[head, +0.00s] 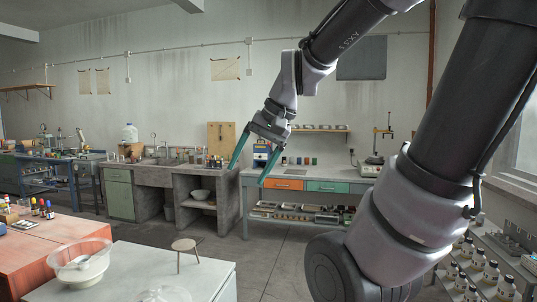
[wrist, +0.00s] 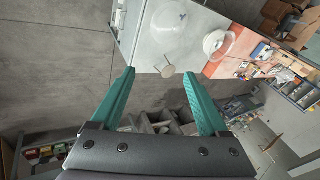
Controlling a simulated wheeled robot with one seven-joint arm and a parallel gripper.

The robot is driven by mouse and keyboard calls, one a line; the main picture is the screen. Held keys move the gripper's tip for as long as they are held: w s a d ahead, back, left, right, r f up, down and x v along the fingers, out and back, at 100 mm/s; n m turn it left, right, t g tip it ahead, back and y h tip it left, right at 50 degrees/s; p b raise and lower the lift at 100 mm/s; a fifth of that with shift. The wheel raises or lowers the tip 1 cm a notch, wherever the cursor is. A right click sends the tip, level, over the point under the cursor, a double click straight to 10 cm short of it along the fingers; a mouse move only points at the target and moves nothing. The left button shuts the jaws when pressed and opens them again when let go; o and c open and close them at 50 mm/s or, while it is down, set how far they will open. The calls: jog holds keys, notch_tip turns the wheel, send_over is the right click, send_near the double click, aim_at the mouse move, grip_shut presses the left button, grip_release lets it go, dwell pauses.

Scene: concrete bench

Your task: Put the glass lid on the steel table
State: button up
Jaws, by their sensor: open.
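A clear, dome-shaped glass lid (head: 163,294) lies on a pale grey table (head: 212,272), partly cut off by the bottom edge of the head view. The lid (wrist: 168,20) shows whole in the wrist view, with a small bluish spot near its rim. The pale table (wrist: 142,45) may be the steel table; its material is not certain. My gripper (head: 248,175) is open and empty, in the air beyond the table with its green fingers pointing down. In the wrist view, the lid is beyond the fingertips (wrist: 159,73), well apart from them.
A small three-legged stand (head: 184,246) is near the pale table's far edge. A clear bowl (head: 82,264) with white contents stands to the left, near an orange-red bench (head: 40,243) with bottles. A concrete sink bench (head: 170,175) and a drawer bench (head: 300,184) line the wall.

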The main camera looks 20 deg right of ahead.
jog(key=s+d+r+t+h, duration=0.1)
jog(key=s+d+r+t, duration=0.1)
jog(key=d+r, duration=0.1)
jog(key=shift+s+d+n+t+h, duration=0.2)
jog(key=shift+s+n+t+h, duration=0.1)
jog(key=shift+s+n+h, duration=0.1)
